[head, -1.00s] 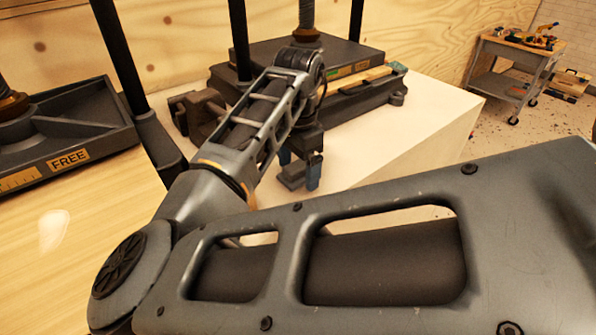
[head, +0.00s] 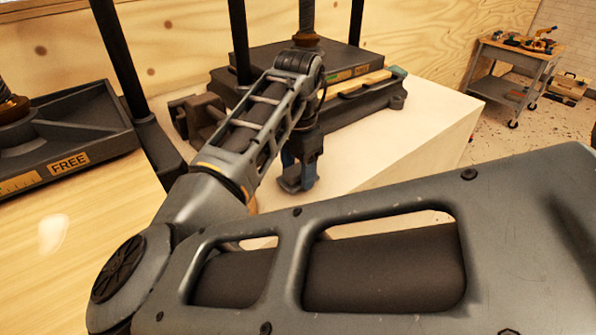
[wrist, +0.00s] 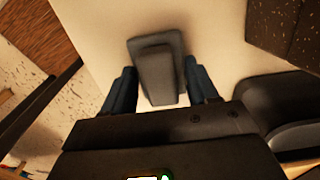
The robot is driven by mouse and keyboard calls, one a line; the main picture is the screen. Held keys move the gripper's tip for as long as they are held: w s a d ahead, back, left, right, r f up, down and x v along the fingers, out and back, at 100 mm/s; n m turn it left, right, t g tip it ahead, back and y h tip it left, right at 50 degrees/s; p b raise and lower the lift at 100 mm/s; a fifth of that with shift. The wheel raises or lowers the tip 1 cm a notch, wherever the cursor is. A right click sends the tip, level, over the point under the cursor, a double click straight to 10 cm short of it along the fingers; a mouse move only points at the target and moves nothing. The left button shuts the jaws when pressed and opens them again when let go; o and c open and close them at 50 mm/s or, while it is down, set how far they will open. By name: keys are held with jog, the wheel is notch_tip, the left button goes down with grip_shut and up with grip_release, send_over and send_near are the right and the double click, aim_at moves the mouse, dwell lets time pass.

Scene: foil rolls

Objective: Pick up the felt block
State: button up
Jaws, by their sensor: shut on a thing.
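The felt block (wrist: 160,75) is a grey block with a narrower raised part, seen between the two blue fingers in the wrist view. In the head view it shows as a small grey shape (head: 290,185) low at the fingers, partly hidden by them. My gripper (head: 299,172) points down at the pale bench top (head: 400,145) and is shut on the block, one finger on each side. I cannot tell whether the block still touches the bench top.
A dark press (head: 345,97) with upright posts stands behind my gripper, with a dark vise-like part (head: 200,118) at its left. A dark tray marked FREE (head: 68,163) lies at the left. The bench top is clear to the right. A tool cart (head: 515,70) stands beyond.

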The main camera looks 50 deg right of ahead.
jog(key=r, duration=0.3)
jog(key=d+r, duration=0.1)
jog(key=shift+s+r, duration=0.15)
jog(key=shift+s, duration=0.25)
jog(key=s+d+r, duration=0.6)
jog(key=s+d, duration=0.1)
jog(key=shift+s+r, duration=0.2)
jog(key=shift+s, duration=0.15)
